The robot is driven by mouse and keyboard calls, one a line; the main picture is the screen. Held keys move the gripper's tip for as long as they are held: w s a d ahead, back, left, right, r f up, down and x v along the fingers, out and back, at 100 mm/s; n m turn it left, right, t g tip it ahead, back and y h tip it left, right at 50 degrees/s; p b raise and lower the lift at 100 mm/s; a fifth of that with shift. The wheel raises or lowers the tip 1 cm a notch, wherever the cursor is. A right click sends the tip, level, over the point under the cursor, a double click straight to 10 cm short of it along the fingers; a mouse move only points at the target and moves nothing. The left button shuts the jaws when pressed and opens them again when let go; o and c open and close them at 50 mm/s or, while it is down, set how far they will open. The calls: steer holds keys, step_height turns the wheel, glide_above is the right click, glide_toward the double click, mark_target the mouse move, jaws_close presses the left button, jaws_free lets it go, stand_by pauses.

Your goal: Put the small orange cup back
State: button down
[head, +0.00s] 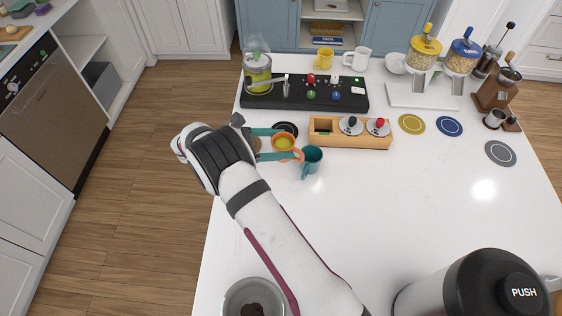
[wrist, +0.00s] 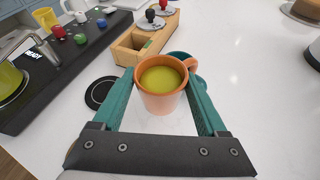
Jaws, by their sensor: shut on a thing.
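The small orange cup (head: 284,142) holds a yellow-green liquid and is upright. My gripper (head: 277,145) is shut on it, with one teal finger on each side. In the wrist view the orange cup (wrist: 161,100) sits between the fingers (wrist: 162,88), its handle to the right. I cannot tell whether its base touches the counter. A teal cup (head: 312,160) stands close to its right; in the wrist view it is partly hidden behind the orange cup and a finger. A black round coaster (wrist: 99,93) lies left of the orange cup in the wrist view.
A wooden box (head: 350,142) with black and red-knobbed tampers stands just behind. The black coffee machine (head: 257,98) is beyond it. Yellow (head: 411,124), blue (head: 449,127) and grey (head: 500,153) coasters lie to the right. The white counter's middle is clear.

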steer(key=shift+s+a+f, duration=0.5)
steer(key=shift+s+a, duration=0.15)
steer(key=shift+s, duration=0.1)
steer(key=shift+w+d+f+n+t+y, duration=0.2)
steer(key=shift+w+d+n+t+y, duration=0.1)
steer(key=shift+w+n+t, duration=0.3)
steer(key=shift+f+t, duration=0.3)
steer(key=shift+f, duration=1.3)
steer(key=shift+f, duration=0.1)
jaws_free()
